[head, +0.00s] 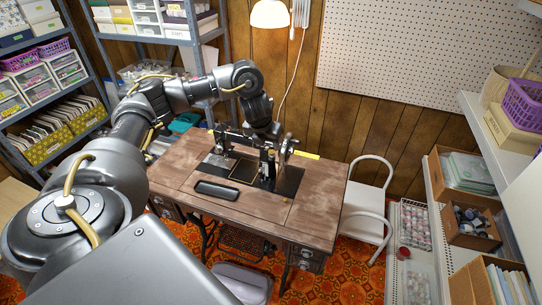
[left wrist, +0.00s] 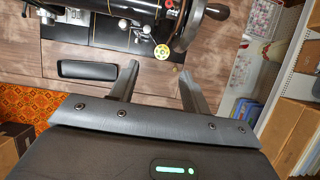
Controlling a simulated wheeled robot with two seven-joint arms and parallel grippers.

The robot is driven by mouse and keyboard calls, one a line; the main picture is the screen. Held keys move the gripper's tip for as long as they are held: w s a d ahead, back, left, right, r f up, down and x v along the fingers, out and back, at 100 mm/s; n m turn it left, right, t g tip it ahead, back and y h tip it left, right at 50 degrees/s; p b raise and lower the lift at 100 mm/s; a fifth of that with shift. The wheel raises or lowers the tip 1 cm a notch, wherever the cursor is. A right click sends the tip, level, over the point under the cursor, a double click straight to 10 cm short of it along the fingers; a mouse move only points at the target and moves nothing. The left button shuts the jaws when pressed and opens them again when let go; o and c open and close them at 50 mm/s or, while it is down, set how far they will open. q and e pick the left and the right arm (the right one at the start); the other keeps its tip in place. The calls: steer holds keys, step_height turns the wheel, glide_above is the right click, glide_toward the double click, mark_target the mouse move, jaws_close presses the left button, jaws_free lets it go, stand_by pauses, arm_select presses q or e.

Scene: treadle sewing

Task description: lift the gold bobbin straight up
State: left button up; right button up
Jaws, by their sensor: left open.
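The gold bobbin appears to be the yellow, patterned disc (left wrist: 161,52) in the left wrist view, seen face-on beside the sewing machine's pillar. I cannot make it out in the head view. My left gripper (left wrist: 158,70) is open, its two fingers apart with nothing between them. In the picture the disc lies just beyond the fingertips, roughly midway between them. In the head view my left gripper (head: 270,138) is over the right part of the black sewing machine (head: 232,139). My right gripper is not seen.
A black tray (head: 216,190) lies on the wooden table (head: 320,205). A small brownish-gold piece (head: 285,200) sits near the front edge. A white chair (head: 368,205) stands right of the table.

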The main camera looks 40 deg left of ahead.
mark_target(271, 152)
arm_select(q)
steer(key=shift+w+p+x, duration=0.2)
steer(key=shift+p+x, duration=0.35)
steer(key=shift+x, duration=2.25)
steer(key=shift+r, duration=0.15)
jaws_close()
